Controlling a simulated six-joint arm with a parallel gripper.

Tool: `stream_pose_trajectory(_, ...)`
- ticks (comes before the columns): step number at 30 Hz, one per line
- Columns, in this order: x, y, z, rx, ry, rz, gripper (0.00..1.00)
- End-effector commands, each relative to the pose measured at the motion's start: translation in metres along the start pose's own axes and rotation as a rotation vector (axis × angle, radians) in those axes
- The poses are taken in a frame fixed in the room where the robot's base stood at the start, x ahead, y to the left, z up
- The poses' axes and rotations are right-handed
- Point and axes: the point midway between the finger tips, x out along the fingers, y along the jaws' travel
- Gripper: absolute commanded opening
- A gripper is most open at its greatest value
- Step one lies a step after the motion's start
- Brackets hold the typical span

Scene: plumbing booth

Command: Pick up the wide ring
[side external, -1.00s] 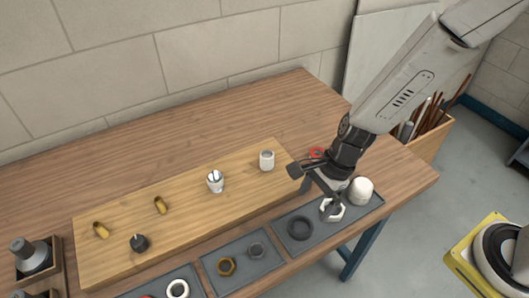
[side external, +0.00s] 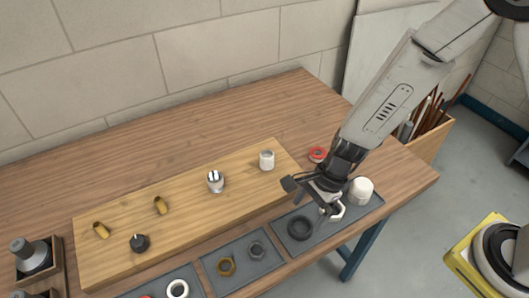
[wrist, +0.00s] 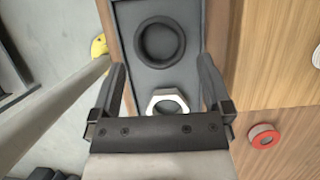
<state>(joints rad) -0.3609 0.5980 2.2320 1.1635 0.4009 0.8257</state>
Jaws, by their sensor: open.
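A dark, thick ring (side external: 300,228) lies flat in the right grey tray (side external: 272,236); it appears to be the wide ring. It also shows in the wrist view (wrist: 161,42), lying beyond my fingertips and roughly centred between them. A white hex nut (wrist: 167,101) lies in the same tray, nearer my gripper's palm. My gripper (side external: 307,197) is open and empty above this tray, with its fingers (wrist: 161,72) spread to either side. In the side view it partly covers the hex nut (side external: 337,212).
A white cap (side external: 361,190) stands at the tray's right end. A red-and-white roll (side external: 318,154) lies behind my gripper. A wooden board (side external: 190,215) holds several fittings.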

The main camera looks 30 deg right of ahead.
Motion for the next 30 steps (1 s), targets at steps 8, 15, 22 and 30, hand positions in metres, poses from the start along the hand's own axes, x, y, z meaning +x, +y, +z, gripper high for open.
stream_pose_trajectory(8, 0.024, 0.002, -0.002, 0.001, 0.001, 0.003, 1.00)
stream_pose_trajectory(15, 0.042, 0.001, -0.002, 0.000, 0.002, 0.001, 1.00)
stream_pose_trajectory(22, 0.045, 0.001, -0.002, 0.000, 0.002, -0.001, 1.00)
stream_pose_trajectory(30, 0.045, 0.001, -0.002, 0.000, 0.002, -0.001, 1.00)
